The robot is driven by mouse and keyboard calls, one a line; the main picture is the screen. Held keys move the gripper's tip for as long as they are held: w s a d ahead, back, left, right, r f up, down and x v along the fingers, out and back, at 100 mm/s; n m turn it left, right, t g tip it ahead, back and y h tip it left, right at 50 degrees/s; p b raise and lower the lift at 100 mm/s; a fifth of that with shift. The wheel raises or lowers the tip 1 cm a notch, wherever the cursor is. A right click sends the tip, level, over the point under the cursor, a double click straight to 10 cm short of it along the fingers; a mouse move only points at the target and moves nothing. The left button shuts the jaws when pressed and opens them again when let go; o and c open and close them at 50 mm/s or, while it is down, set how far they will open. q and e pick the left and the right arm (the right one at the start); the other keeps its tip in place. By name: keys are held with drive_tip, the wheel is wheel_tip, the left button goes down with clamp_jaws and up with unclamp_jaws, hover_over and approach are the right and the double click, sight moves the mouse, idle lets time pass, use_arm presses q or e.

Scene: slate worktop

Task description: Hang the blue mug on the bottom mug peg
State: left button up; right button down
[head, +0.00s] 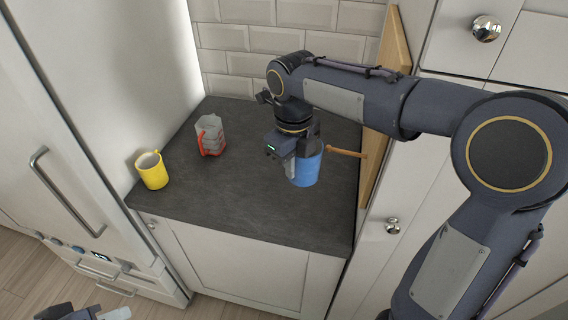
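The blue mug (306,171) is upright at the right side of the worktop, below my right gripper (297,162). The gripper points down with a pale finger against the mug's left side and appears shut on it; the far finger and the mug's handle are hidden. A wooden mug peg (346,153) sticks out left from a wooden board (378,140), its tip close to the mug's right side. I cannot tell whether they touch. My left gripper (88,313) shows only partly at the bottom left, away from the mug, and its opening is unclear.
A yellow mug (153,172) stands at the worktop's left edge. The middle and front of the slate worktop (225,190) are clear. Cabinets with round knobs are at the right.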

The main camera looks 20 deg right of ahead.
sight(306, 182)
drive_tip(key=shift+s+d, duration=0.2)
drive_tip(key=shift+d, duration=0.15)
drive_tip(key=shift+s+d+p, duration=0.3)
drive_tip(key=shift+s+d, duration=0.3)
drive_tip(key=shift+d, duration=0.35)
drive_tip(key=shift+s+d+f, duration=0.1)
drive_tip(key=shift+s+d, duration=0.05)
drive_tip(key=shift+d, duration=0.1)
drive_tip(key=shift+s+d+f+b, duration=0.25)
drive_tip(key=shift+s+d+b, duration=0.25)
drive_tip(key=shift+d, duration=0.35)
drive_tip(key=shift+s+d+f+b, duration=0.2)
drive_tip(key=shift+s+d+b, duration=0.15)
drive_tip(key=shift+s+d, duration=0.35)
drive_tip(key=shift+w+d, duration=0.15)
drive_tip(key=c, duration=2.1)
unclamp_jaws()
drive_tip(key=o, duration=0.5)
